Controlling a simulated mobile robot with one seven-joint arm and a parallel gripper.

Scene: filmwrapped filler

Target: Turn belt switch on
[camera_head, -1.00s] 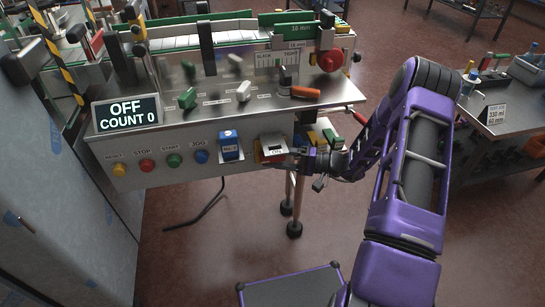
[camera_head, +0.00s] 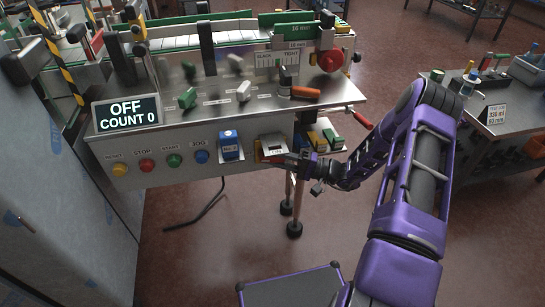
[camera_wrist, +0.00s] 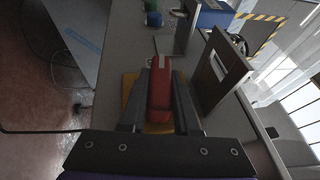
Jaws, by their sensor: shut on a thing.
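The belt switch shows in the wrist view as a red handle (camera_wrist: 160,88) on a yellow plate (camera_wrist: 130,92). My gripper (camera_wrist: 161,80) has one dark finger on each side of the handle and is shut on it. In the head view, my gripper (camera_head: 292,161) reaches the switch (camera_head: 272,152) from the right, at the right part of the machine's front panel. The gripper partly hides the switch there, so its exact angle cannot be told. The display (camera_head: 126,112) reads OFF and COUNT 0.
Yellow, red, green and blue buttons (camera_head: 174,160) line the panel left of the switch. A blue box (camera_head: 230,146) projects close to it. Coloured blocks (camera_head: 325,138) and a red-handled lever (camera_head: 362,120) are on the right. A side table (camera_head: 495,120) stands farther right.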

